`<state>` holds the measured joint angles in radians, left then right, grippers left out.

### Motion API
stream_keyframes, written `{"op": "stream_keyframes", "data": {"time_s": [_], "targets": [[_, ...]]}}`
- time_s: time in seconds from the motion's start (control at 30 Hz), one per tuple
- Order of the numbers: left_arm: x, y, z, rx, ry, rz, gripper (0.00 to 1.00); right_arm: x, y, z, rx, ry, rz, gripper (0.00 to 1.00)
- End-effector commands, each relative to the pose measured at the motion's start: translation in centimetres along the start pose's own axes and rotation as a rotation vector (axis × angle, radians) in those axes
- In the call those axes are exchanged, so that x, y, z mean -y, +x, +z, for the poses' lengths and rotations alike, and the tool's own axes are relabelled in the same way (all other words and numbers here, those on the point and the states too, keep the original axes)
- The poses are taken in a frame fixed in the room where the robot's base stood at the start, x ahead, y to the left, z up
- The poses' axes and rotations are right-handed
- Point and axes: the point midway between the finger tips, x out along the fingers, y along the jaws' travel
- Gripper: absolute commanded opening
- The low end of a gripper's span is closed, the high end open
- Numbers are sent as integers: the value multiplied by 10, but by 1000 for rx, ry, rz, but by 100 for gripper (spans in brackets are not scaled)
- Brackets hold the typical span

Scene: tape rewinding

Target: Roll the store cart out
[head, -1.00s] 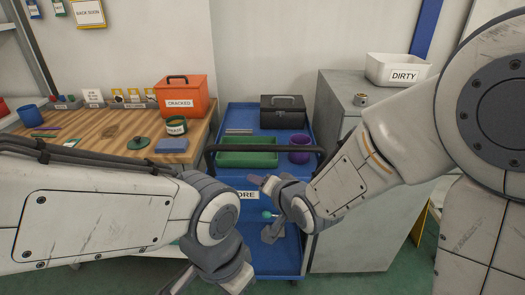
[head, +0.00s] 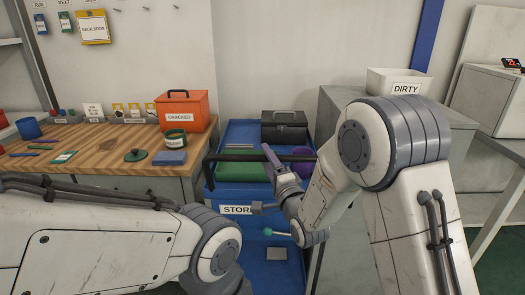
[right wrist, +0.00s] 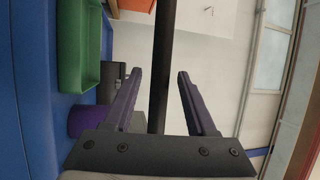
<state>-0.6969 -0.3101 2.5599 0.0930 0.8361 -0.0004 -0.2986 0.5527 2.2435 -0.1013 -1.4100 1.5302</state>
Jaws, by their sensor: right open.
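The store cart (head: 229,135) is a blue cart with a STORE label on its front, standing between the wooden bench and a grey cabinet. Its dark handle bar (head: 235,157) runs across the near side at the top. My right gripper (head: 268,181) is open at the right half of this bar. In the right wrist view the bar (right wrist: 163,40) runs between the two purple-grey fingers (right wrist: 160,74), with a gap to each visible. My left arm crosses the lower left of the head view; its fingers are out of view.
The cart carries a green tray (head: 238,172), a black box (head: 284,126) and a purple round container (head: 303,154). The wooden bench (head: 85,150) stands close on the left, the grey cabinet (head: 335,110) close on the right, with a DIRTY bin (head: 393,81) on it.

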Motion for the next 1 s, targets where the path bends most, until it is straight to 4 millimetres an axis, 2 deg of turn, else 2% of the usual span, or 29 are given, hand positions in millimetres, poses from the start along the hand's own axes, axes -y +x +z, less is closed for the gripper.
{"op": "stream_keyframes", "data": {"time_s": [0.1,0.2,0.57,0.6,0.73,1.0], "targets": [[0,-3,0,0,0,0,0,0,18,0,0,0,1,57],[0,-4,0,0,0,0,0,0,28,0,0,0,1,57],[0,-4,0,0,0,0,0,0,34,0,0,0,2,57],[0,-4,0,0,0,0,0,0,34,0,0,0,2,49],[0,-4,0,0,0,0,0,0,34,0,0,-1,2,0],[0,-4,0,0,0,0,0,-1,34,0,-1,-1,2,0]]}}
